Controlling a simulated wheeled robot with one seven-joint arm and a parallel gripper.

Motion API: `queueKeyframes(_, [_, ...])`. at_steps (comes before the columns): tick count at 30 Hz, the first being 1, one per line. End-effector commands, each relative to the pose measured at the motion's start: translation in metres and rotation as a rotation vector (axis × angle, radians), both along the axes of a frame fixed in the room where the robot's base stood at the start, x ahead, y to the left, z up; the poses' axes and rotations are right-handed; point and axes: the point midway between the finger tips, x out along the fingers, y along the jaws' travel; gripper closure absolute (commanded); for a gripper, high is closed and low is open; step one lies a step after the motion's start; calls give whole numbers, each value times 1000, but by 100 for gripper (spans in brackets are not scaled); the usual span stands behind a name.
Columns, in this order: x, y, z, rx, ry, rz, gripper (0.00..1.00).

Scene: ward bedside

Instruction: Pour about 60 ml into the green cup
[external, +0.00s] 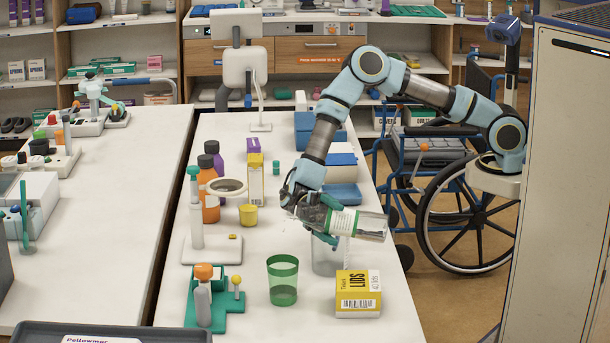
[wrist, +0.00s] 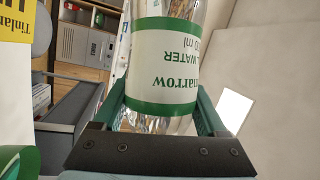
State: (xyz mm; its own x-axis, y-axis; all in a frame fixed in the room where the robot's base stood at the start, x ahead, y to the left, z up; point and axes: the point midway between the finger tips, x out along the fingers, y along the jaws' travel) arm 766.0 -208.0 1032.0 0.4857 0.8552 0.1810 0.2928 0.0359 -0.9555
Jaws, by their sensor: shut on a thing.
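My gripper (external: 328,222) is shut around a clear bottle (external: 371,226) with a white and green label. The bottle lies nearly level in the air, its base to the right and its neck end to the left, partly behind my gripper. In the wrist view the bottle (wrist: 165,60) sits between both fingers, and its label reads "WATER". The translucent green cup (external: 283,278) stands upright on the table, below and left of the bottle. A darker band shows low in the cup; I cannot tell if it is liquid. No stream is visible.
A clear container (external: 326,262) stands right under the bottle. A green stand (external: 207,307) and a white ring stand (external: 211,250) are to the left. Orange and purple bottles (external: 209,190) stand behind.

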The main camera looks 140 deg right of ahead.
Motion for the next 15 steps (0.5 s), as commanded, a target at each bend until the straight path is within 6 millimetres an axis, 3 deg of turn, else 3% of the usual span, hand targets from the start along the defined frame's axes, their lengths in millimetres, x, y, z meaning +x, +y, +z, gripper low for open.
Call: queueKeyframes(15, [0,0,7,52,37,1,100])
